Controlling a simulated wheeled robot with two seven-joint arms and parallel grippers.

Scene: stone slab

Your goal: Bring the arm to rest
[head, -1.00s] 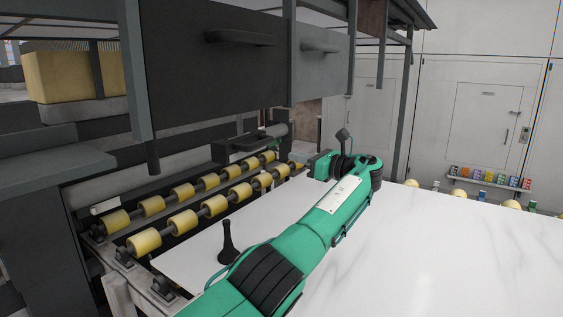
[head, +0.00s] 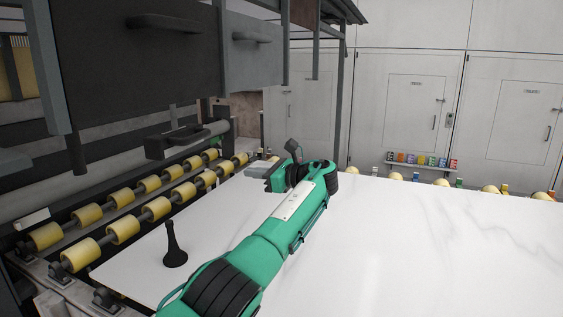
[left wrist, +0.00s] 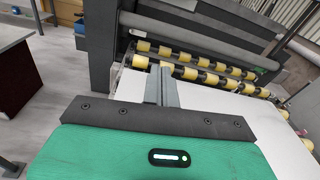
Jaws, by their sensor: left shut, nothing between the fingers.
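My left arm (head: 275,235) is green with black joints and reaches from the bottom of the head view over the white stone slab (head: 420,250). Its left gripper (head: 260,168) is at the far end, bent to the left, near the slab's left edge and the rollers. In the left wrist view the grey fingers (left wrist: 160,84) are together, with nothing between them. The gap between gripper and slab is hard to judge. My right gripper is not in view.
A black cone-like object (head: 174,247) stands on the slab's left part. Yellow rollers (head: 122,230) line the left side beneath a dark machine housing (head: 170,50). Small coloured items (head: 420,160) sit beyond the far edge. The slab's right part is clear.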

